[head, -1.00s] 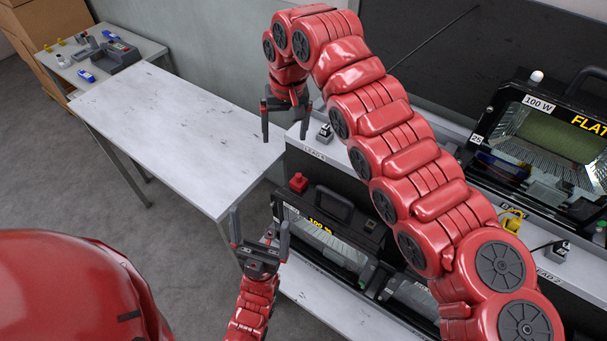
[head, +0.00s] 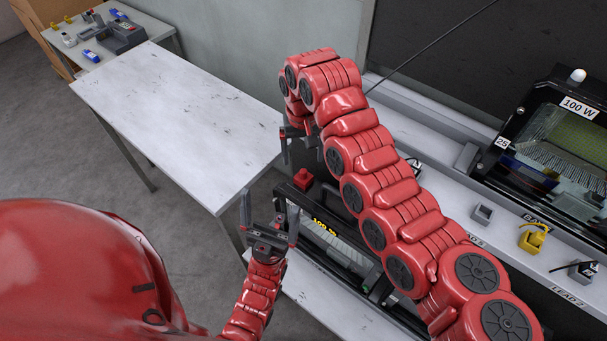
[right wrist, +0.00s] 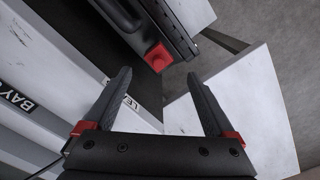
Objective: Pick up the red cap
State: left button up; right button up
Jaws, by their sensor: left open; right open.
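My left gripper (head: 268,212) is open and empty, in front and to the left of the cap.
A bare white table (head: 180,115) stands at the left. A second table at the back left holds a grey device (head: 122,38) and small parts. On the upper shelf at right are a large floodlight (head: 560,140), a yellow plug (head: 533,237) and an empty grey holder (head: 483,213).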

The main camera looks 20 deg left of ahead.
aim_at(304, 171)
notch_tip(304, 171, down, 3)
jog(key=shift+r, duration=0.1)
jog(key=shift+d+f+p, duration=0.1)
jog(key=shift+f+p, duration=0.35)
jog(key=shift+p, duration=0.3)
jog(key=f, duration=0.1)
jog(key=f+p, duration=0.2)
jog(key=f, duration=0.1)
jog(key=shift+w, duration=0.3)
jog(key=shift+f, duration=0.35)
jog(key=c, duration=1.3)
jog(key=shift+r, duration=0.1)
jog(key=shift+r, duration=0.1)
